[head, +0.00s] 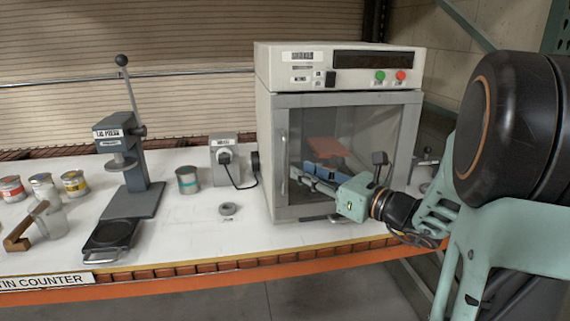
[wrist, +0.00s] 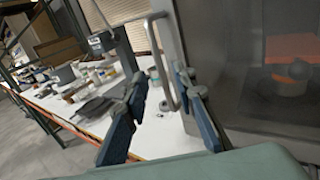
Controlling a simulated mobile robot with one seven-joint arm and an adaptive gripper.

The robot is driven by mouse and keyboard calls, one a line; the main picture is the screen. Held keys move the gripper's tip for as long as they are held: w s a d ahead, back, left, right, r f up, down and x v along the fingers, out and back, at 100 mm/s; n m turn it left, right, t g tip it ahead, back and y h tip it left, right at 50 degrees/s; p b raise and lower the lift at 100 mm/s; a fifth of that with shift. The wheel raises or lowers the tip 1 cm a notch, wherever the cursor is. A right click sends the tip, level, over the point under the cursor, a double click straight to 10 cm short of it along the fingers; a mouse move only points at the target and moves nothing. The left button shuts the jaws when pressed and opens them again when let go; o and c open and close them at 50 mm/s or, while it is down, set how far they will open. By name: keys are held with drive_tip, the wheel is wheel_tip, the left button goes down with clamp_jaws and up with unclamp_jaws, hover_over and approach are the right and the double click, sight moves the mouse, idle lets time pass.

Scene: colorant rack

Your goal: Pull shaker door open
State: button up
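The shaker is a pale grey cabinet (head: 336,60) on the counter, with a framed glass door (head: 345,125) on its front that looks closed. A vertical bar handle (head: 284,165) runs along the door's left side. In the wrist view, the handle (wrist: 160,65) stands out from the door frame. My gripper (head: 293,173) is in front of the lower door, close to the handle. In the wrist view my gripper (wrist: 160,82) is open, one finger on each side of the handle's line. I cannot tell whether either finger touches it.
A lid press (head: 130,150) stands to the left on the white counter (head: 190,235). A paint tin (head: 187,180), a socket box (head: 224,158) with a cord and a small grey ring (head: 228,209) lie between. Counter left of the door's front is mostly clear.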

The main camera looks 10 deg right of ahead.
hover_over(285, 190)
drive_tip(key=shift+w, duration=0.35)
drive_tip(key=shift+c, duration=0.5)
clamp_jaws()
